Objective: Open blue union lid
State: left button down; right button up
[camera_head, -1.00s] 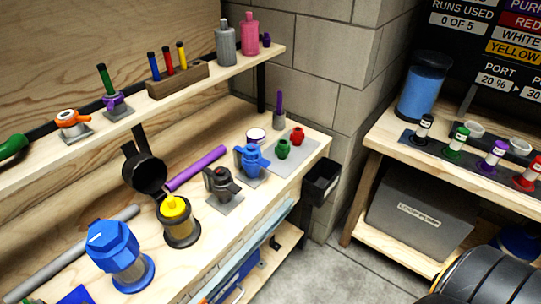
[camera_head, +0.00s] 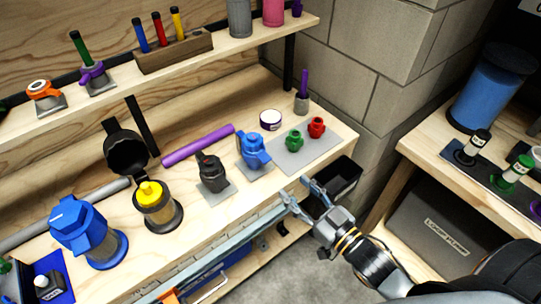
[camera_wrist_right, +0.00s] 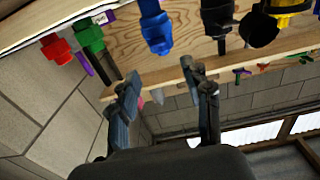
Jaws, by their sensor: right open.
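A blue union (camera_head: 253,150) with a lid and side lever stands on a small grey plate on the workbench, between a black valve-like fitting (camera_head: 212,172) and a grey plate with green and red fittings. The blue union also shows in the right wrist view (camera_wrist_right: 156,30), which looks upside down. A larger blue-capped housing (camera_head: 82,232) stands at the left of the bench. My right gripper (camera_head: 296,190) is open and empty, off the bench's front edge, to the lower right of the blue union and apart from it. My left gripper is not in view.
The green fitting (camera_head: 294,140) and red fitting (camera_head: 316,127) stand right of the union. A purple rod (camera_head: 197,146) lies behind. A yellow-topped filter housing (camera_head: 152,205) has its black lid (camera_head: 126,152) swung open. A black bin (camera_head: 338,184) hangs at the bench end.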

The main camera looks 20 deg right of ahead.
aim_at(268, 161)
jog(key=p+x, duration=0.1)
jog(key=x, duration=1.1)
jog(key=shift+f, duration=0.1)
grip_shut()
